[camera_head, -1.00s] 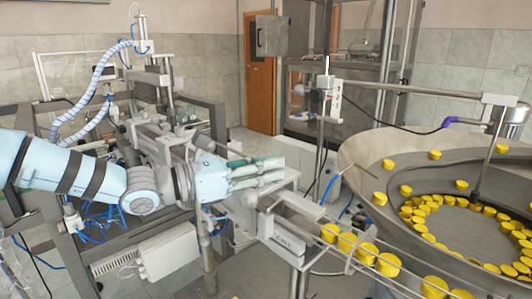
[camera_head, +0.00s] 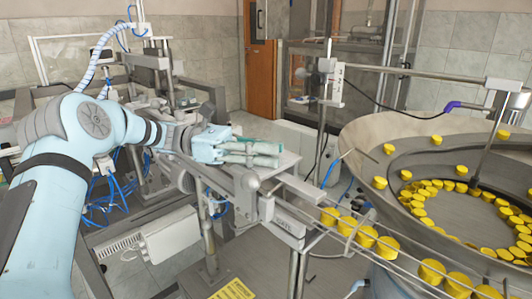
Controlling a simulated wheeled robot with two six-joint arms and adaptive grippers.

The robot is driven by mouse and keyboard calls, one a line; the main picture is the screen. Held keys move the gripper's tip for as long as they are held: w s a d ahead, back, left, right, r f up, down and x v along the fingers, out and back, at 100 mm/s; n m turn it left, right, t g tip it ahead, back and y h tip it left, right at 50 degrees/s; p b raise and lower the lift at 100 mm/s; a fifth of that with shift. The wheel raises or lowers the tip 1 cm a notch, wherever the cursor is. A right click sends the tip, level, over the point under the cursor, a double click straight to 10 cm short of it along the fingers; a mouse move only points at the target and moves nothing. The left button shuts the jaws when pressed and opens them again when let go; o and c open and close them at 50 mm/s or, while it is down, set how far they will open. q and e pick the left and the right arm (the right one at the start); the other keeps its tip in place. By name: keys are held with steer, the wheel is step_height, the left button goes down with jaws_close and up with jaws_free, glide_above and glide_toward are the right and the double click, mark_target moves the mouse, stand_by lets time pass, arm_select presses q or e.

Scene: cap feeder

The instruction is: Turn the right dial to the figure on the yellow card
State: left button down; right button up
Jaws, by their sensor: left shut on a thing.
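My left gripper (camera_head: 270,156), pale blue with grey-green fingers, is over the grey machine rail at mid-picture, fingers pointing right. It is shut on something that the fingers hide. I take this to be the right dial, but I see no dial face or pointer, so its setting cannot be read. A yellow card with dark print (camera_head: 232,290) is at the bottom edge, partly cut off. Its figure is too small to read. My right gripper is not in view.
A rail with several yellow caps (camera_head: 367,236) runs to the lower right. The round metal feeder bowl (camera_head: 365,140) with many caps fills the right side. Posts (camera_head: 322,120) and a cross bar stand behind the gripper. A machine frame with blue hoses is at left.

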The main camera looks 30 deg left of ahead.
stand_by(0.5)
arm_select(q)
steer(key=c, duration=1.3)
jaws_free()
steer(key=shift+d, duration=0.15)
steer(key=shift+c, duration=0.2)
steer(key=a, duration=0.2)
steer(key=s+a, duration=0.1)
steer(key=a, duration=0.4)
steer(key=shift+s+a, duration=0.15)
steer(key=shift+a, duration=0.15)
